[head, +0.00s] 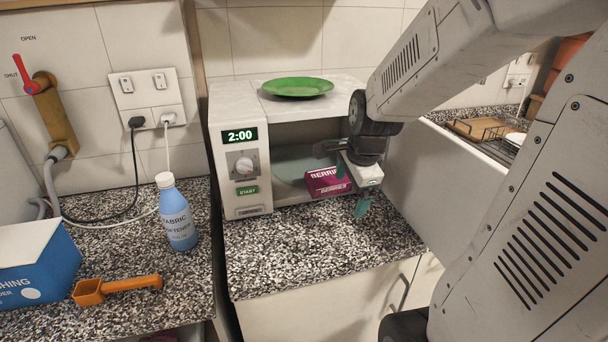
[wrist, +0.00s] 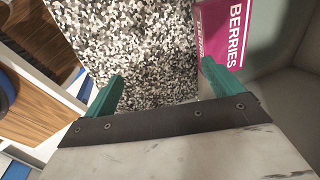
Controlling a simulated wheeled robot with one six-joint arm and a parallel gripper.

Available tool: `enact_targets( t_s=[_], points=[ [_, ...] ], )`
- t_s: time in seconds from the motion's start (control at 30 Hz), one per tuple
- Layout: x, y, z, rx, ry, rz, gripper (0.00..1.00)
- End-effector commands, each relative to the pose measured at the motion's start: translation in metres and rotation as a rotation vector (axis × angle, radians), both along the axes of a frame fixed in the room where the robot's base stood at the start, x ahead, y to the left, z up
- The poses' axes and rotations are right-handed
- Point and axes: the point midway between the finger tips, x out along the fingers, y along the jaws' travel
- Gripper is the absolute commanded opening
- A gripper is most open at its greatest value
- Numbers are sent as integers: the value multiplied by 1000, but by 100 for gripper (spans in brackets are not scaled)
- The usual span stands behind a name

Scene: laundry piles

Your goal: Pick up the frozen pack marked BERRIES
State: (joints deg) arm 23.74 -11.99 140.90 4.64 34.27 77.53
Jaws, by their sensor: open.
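The magenta pack marked BERRIES (head: 326,182) lies at the front of the open microwave (head: 241,180), its white lettering facing out. Its far side is partly hidden by my gripper in the head view. My gripper (head: 347,177) is at the microwave's opening, open, with teal fingers. In the wrist view, the gap between the fingertips (wrist: 162,71) shows only speckled counter. There the pack (wrist: 221,38) is at the upper right, beside and beyond the right fingertip, not between the fingers. I cannot tell whether that finger touches it.
A green plate (head: 297,87) sits on the microwave, whose display reads 2:00. A pale panel, seemingly its open door (head: 450,185), stands to the right. A blue softener bottle (head: 177,215), orange scoop (head: 115,287) and blue box (head: 38,265) are at left. The speckled counter (head: 285,258) in front is clear.

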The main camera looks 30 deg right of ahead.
Motion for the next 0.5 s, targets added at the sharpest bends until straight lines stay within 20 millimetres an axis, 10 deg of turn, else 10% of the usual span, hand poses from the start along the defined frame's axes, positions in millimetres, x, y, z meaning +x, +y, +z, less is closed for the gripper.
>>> enact_targets(
  t_s=[0.5],
  points=[
    [95, -24, 0, -1, 1, 8, 92]
  ],
)
